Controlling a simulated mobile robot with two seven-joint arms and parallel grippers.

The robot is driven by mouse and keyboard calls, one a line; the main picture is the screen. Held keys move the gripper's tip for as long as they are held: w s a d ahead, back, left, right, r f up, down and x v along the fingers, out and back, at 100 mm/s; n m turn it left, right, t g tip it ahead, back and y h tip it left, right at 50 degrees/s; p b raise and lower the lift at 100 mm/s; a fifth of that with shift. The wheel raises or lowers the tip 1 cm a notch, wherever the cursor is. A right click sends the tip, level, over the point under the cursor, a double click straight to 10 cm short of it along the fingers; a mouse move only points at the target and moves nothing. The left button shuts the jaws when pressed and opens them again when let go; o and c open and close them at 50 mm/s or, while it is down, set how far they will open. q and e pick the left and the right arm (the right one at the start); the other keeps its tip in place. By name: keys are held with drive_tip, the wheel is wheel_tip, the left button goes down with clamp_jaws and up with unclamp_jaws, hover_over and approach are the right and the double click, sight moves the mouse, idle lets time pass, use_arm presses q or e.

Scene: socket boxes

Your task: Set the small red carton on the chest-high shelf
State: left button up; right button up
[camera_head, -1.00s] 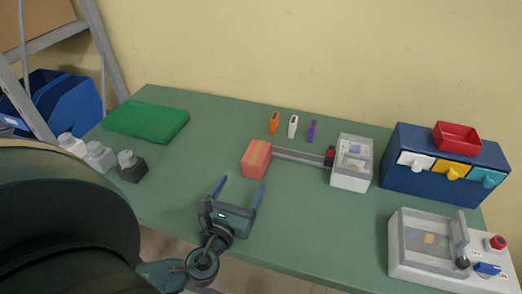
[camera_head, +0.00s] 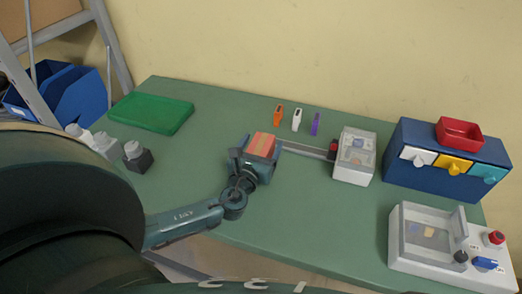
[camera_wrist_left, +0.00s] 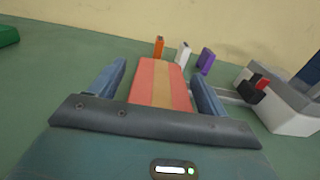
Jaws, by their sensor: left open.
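The small red carton (camera_head: 261,144), with a tan stripe along its top, sits on the green table. In the left wrist view the carton (camera_wrist_left: 160,84) lies between the two fingers. My left gripper (camera_head: 260,148) is open, with one finger on each side of the carton; a small gap shows by the left finger. The gripper body hides the near end of the carton. A grey metal shelving frame (camera_head: 104,38) stands at the far left; only part of it shows, and I cannot tell which level is chest-high. My right gripper is not in view.
A grey bar leads right to a white clear-lidded box (camera_head: 354,157). A blue drawer unit (camera_head: 395,155) and a white switch box (camera_head: 410,265) stand right.

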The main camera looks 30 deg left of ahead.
use_arm(q)
drive_tip(key=shift+c, duration=0.5)
drive_tip(key=c, duration=1.1)
